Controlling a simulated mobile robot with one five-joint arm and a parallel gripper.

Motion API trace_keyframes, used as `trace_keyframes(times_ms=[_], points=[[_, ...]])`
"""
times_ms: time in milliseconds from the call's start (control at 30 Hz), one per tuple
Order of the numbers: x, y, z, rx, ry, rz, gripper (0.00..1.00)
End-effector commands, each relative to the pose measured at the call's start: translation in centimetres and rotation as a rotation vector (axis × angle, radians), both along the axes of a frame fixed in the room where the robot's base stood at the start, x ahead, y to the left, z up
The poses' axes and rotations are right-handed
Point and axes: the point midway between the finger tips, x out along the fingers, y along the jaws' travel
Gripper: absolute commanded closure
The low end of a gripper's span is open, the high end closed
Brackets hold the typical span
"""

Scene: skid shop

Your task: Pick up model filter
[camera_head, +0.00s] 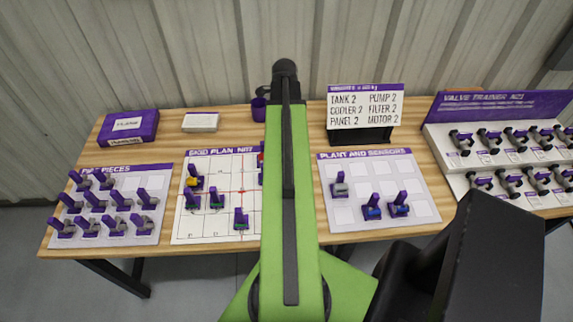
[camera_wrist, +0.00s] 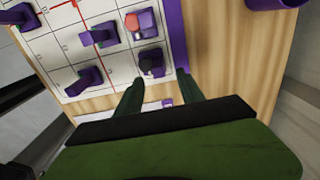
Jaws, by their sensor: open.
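No piece carries a readable filter label, so I cannot tell which one is the model filter. In the wrist view, my gripper (camera_wrist: 158,91) is open and empty, its two green fingers pointing at the edge of a gridded sheet. In the head view my green arm hides my gripper and part of the skid plan (camera_head: 213,162). The plant and sensors sheet (camera_head: 420,178) holds a grey-bodied piece (camera_head: 340,188) and two blue-bodied pieces (camera_head: 372,208).
The pipe pieces sheet (camera_head: 155,173) on the left of the wooden table (camera_head: 240,112) holds several pieces. A sign (camera_head: 365,108) listing counts stands at the back. A valve trainer rack (camera_head: 490,135) is at right. A purple box (camera_head: 128,127) and a purple cup (camera_head: 259,108) stand behind the sheets.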

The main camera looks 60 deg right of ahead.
Motion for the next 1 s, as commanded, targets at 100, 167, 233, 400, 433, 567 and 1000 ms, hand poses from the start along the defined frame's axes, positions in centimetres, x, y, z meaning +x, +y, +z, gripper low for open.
trace_keyframes(times_ms=[100, 167, 233, 400, 433, 567, 1000], points=[[0.0, 0.0, -1.8, 0.0, 0.0, 0.0, 0.55], [0.0, 0.0, -1.6, 0.0, 0.0, 0.0, 0.55], [0.0, 0.0, -1.5, 0.0, 0.0, 0.0, 0.55], [-0.2, 0.1, -3.4, 0.0, 0.0, 0.0, 0.55], [-0.2, 0.1, -4.0, 0.0, 0.0, 0.0, 0.55], [-0.3, 0.1, -6.3, 0.0, 0.0, 0.0, 0.55], [-0.4, 0.1, -6.6, 0.0, 0.0, -0.001, 0.72]])
